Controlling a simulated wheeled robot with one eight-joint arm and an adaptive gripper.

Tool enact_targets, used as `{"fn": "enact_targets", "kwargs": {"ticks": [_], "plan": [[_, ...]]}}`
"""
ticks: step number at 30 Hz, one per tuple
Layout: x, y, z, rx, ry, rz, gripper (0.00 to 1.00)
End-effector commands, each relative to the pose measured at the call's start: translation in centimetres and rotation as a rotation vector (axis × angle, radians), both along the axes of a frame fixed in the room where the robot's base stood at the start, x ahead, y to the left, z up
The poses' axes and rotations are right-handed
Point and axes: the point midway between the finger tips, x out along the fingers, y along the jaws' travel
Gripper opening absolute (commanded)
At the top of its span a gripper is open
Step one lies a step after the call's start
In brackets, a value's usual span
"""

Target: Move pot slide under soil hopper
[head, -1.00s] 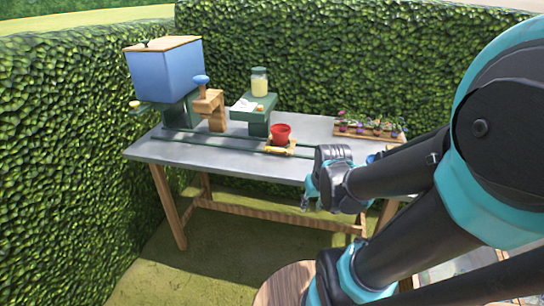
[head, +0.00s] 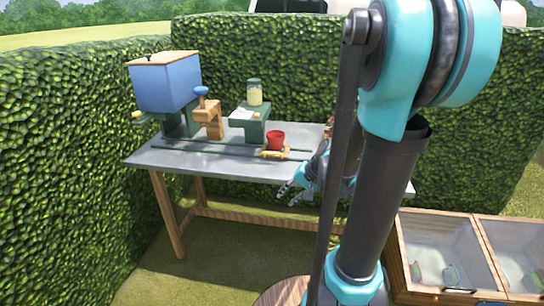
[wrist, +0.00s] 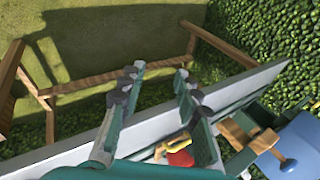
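The soil hopper, a blue box (head: 165,86) with a tan lid, stands on a green stand at the table's left end. It also shows at the right of the wrist view (wrist: 303,143). The pot slide (head: 272,154) is a yellowish wooden carriage on dark rails, right of the hopper. A red pot (head: 276,139) stands on it; it shows partly behind a finger in the wrist view (wrist: 180,158). My gripper (head: 288,193) is open and empty, in front of the table's front edge, right of and below the slide. Its spread fingers show in the wrist view (wrist: 158,84).
The rails (head: 200,147) run along the grey table (head: 165,160). A wooden block with a blue knob (head: 207,112) and a green stand with a jar (head: 250,118) stand behind them. A glass-topped wooden frame (head: 440,255) is at the right. Hedges enclose the table.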

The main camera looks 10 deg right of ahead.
Motion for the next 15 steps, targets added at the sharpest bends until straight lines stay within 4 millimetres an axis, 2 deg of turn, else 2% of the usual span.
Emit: {"fn": "enact_targets", "kwargs": {"ticks": [1, 8, 15], "plan": [[1.6, -0.4, 0.2, 0.051, 0.005, -0.035, 0.33], [8.7, -2.1, 1.6, 0.361, 0.033, -0.195, 0.33], [15.2, -6.5, 2.7, 0.694, 0.044, -0.329, 0.33]]}}
